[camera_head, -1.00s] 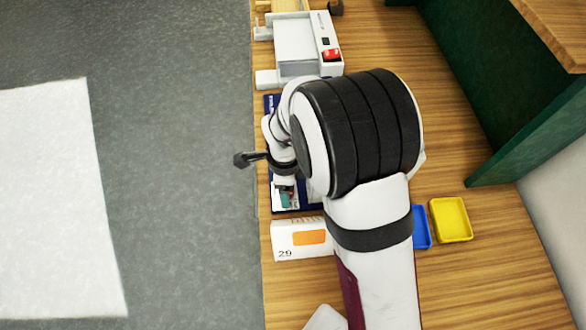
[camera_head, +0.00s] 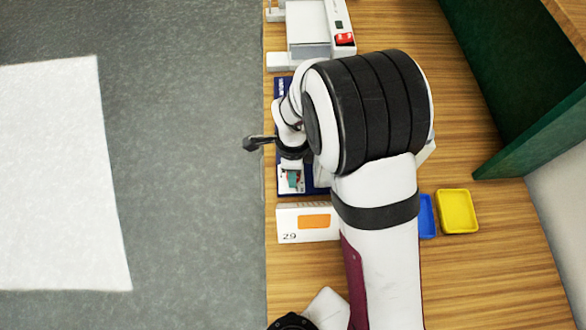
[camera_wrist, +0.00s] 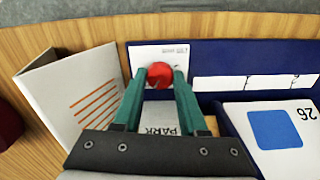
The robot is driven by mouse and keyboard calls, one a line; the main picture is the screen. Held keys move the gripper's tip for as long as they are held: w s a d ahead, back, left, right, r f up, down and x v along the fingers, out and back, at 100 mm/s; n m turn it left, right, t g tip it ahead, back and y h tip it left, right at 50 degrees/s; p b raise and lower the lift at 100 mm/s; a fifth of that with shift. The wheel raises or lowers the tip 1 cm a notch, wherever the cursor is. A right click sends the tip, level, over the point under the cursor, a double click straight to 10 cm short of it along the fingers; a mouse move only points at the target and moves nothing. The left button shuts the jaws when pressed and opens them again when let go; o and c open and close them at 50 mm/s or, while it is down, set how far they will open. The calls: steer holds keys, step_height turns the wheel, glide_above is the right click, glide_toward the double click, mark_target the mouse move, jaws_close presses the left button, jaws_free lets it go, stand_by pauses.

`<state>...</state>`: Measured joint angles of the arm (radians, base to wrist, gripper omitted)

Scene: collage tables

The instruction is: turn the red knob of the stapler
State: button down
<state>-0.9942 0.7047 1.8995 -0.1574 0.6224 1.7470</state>
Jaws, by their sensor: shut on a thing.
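A round red knob (camera_wrist: 160,75) sits between the green fingertips of my gripper (camera_wrist: 158,74) in the wrist view. My gripper is shut on it. Behind the knob is a white panel (camera_wrist: 148,52) beside a dark blue strip. A white piece lettered PARK (camera_wrist: 160,122) lies between the fingers, below the knob. I cannot tell from this view whether these parts form a stapler. In the head view my arm covers much of this spot, and a dark blue item (camera_head: 282,92) shows around it.
A white device with a red switch (camera_head: 345,38) stands at the top. A white box marked 29 (camera_head: 290,222), a blue tray (camera_head: 427,217) and a yellow tray (camera_head: 457,211) are nearby. A card with orange lines (camera_wrist: 90,95) and a box marked 26 (camera_wrist: 277,120) flank the gripper.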

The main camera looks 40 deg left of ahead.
steer(key=shift+n, duration=0.3)
steer(key=n, duration=0.6)
steer(key=shift+n, duration=0.3)
steer(key=n, duration=0.3)
steer(key=shift+n, duration=0.3)
steer(key=n, duration=0.3)
steer(key=shift+n, duration=0.4)
steer(key=n, duration=1.3)
steer(key=shift+n, duration=0.3)
